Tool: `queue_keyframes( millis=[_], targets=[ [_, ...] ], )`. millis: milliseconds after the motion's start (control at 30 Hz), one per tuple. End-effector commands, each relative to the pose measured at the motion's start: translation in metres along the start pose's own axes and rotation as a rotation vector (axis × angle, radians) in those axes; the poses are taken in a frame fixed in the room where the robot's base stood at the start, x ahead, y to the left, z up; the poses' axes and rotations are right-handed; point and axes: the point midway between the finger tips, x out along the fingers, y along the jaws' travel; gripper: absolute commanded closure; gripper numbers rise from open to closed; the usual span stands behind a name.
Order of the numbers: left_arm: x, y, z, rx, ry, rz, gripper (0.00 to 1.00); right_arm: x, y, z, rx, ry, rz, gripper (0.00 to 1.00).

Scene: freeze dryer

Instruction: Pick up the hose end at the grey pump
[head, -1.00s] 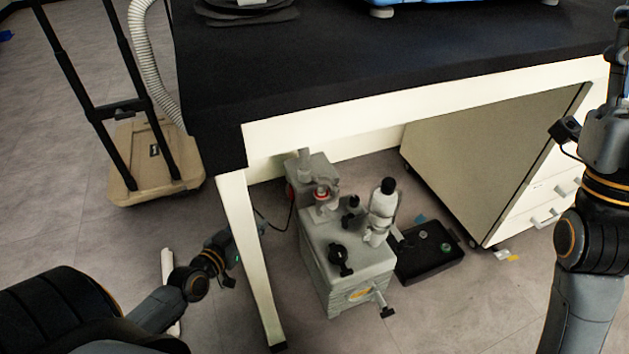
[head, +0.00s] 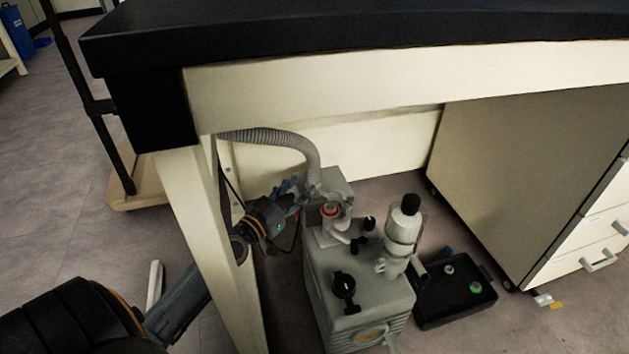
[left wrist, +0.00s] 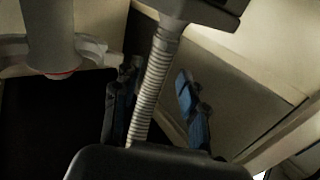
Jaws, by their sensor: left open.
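The grey pump (head: 350,270) stands on the floor under the bench, with an upright port and a red ring on top. A grey ribbed hose (head: 313,150) arcs from behind the bench leg and comes down at the pump's rear. My left gripper (head: 291,189) reaches past the leg to the hose's lower part. In the left wrist view the hose (left wrist: 155,85) runs between the open fingers (left wrist: 156,100), apart from the right finger; contact on the left is unclear. A dark grey fitting (left wrist: 205,10) sits at the hose's upper end there. My right gripper is out of view.
The bench leg (head: 205,240) stands close beside my left forearm, and the black bench top (head: 400,22) hangs over the pump. A black tray (head: 455,300) lies right of the pump, before a cream drawer cabinet (head: 530,180).

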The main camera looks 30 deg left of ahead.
Motion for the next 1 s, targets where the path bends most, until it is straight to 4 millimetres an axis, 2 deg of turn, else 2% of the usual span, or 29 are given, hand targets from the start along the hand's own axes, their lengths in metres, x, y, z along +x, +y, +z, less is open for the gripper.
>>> queue_keyframes(
  millis=[100, 333, 600, 933, 967, 1000],
  targets=[
    [0.012, 0.000, 0.000, -0.002, 0.001, 0.000, 0.57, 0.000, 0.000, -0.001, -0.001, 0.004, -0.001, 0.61],
    [0.025, 0.000, 0.002, -0.002, 0.002, 0.000, 0.57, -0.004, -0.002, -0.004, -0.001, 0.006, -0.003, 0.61],
    [0.060, -0.002, 0.004, -0.003, 0.002, -0.001, 0.57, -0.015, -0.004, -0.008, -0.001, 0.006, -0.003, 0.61],
    [0.067, -0.002, 0.003, 0.000, -0.002, 0.001, 0.57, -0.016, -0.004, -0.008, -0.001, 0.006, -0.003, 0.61],
    [0.067, -0.002, 0.003, 0.000, -0.002, 0.001, 0.59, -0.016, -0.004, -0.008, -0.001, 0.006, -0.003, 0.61],
    [0.067, -0.002, 0.003, 0.000, -0.002, 0.001, 0.68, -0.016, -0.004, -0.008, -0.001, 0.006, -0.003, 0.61]
  ],
)
